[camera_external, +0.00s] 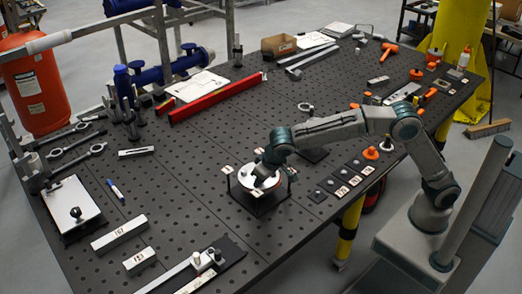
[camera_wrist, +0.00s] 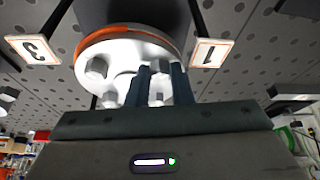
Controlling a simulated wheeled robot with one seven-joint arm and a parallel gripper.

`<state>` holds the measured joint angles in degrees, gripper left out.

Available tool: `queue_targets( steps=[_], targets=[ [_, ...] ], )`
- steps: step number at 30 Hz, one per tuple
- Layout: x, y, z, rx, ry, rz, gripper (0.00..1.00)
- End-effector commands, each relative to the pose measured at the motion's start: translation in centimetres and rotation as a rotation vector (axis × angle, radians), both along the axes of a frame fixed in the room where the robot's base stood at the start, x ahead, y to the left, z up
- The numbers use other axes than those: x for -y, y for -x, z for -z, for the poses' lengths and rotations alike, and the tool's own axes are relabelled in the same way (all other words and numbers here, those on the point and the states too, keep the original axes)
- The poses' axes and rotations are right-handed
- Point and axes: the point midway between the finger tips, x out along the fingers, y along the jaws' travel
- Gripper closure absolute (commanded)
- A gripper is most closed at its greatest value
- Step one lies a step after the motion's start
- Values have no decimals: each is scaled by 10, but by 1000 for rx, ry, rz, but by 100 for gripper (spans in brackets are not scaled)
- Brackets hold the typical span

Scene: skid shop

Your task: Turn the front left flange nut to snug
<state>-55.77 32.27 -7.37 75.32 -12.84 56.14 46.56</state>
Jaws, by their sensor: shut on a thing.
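The round flange (camera_external: 246,179) sits in a dark stand on the perforated table, with small numbered tags around it. In the wrist view the pale flange plate (camera_wrist: 122,50) has an orange band along its edge and several hex nuts. My gripper (camera_wrist: 161,84) points at the flange, its two dark fingers closed around a flange nut (camera_wrist: 158,97) that is partly hidden between them.
Tags marked 3 (camera_wrist: 33,48) and 1 (camera_wrist: 209,53) flank the flange in the wrist view. A red beam (camera_external: 215,98) lies behind it, and grey bars (camera_external: 119,233) lie at front left. Small dark blocks with tags (camera_external: 341,188) sit to the right.

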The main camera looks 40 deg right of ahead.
Motion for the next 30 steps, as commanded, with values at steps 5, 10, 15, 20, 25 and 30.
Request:
queue_targets(
  steps=[5,10,15,20,25,30],
  targets=[
    [-3,0,-5,6,-7,86,100],
    [-3,-1,-4,5,-8,137,100],
    [-4,-1,-4,6,-8,158,100],
    [-4,-1,-5,6,-8,161,100],
    [-4,-1,-5,7,-9,160,100],
    [-4,-1,-4,6,-7,160,71]
  ],
)
